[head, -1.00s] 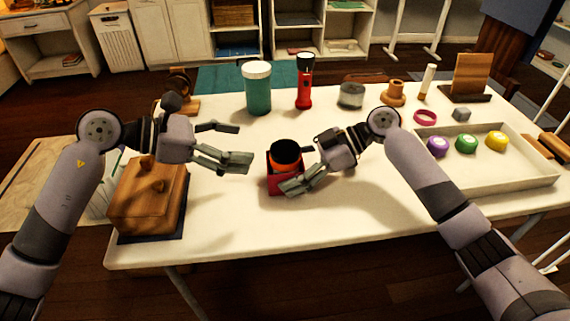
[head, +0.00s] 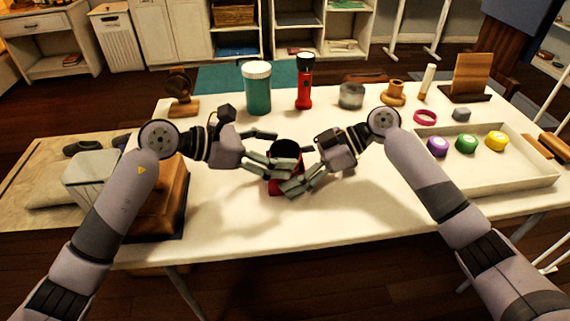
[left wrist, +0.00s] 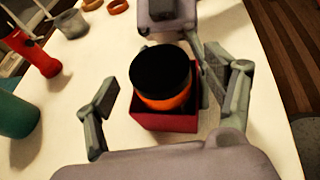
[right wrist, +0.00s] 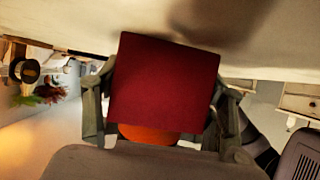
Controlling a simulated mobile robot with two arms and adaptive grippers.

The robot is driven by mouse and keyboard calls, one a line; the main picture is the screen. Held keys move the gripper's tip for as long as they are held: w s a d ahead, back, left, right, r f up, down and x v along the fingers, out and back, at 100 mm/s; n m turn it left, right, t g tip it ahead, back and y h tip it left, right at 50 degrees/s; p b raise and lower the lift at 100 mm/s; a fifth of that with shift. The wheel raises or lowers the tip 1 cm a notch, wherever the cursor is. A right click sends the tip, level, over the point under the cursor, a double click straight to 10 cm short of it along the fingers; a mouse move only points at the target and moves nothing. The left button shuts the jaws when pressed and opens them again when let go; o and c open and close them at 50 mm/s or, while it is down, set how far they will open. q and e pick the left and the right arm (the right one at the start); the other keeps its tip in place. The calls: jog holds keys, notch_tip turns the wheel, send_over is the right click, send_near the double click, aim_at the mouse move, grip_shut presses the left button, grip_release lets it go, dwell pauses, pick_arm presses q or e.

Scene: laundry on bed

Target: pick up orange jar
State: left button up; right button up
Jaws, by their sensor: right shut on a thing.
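The orange jar (left wrist: 165,104) with a black lid (left wrist: 160,74) stands upright in a small open red box (left wrist: 165,123). In the head view the black lid (head: 287,147) shows, and the fingers hide most of the orange. My right gripper (head: 296,174) is shut on the red box, one finger on each side; its wrist view shows a red face (right wrist: 165,82) with a strip of orange jar (right wrist: 148,134) below. My left gripper (head: 270,150) is open, its fingers spread on either side of the jar and box in its wrist view, with a gap at the left finger.
A teal jar (head: 257,92) and a red flashlight (head: 304,85) stand behind the grippers. A wooden box (head: 170,200) lies at the left table edge, partly behind my left arm. A tray (head: 500,180) with several coloured lids is right. The front middle of the table (head: 300,225) is clear.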

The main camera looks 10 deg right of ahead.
pick_arm(q)
jog(key=c, duration=1.4)
jog(key=shift+o, duration=0.2)
jog(key=shift+r, duration=0.1)
notch_tip(320, 180, up, 10)
jog(key=shift+c, duration=0.2)
pick_arm(e)
jog(key=o, duration=0.9)
jog(key=shift+o, duration=0.2)
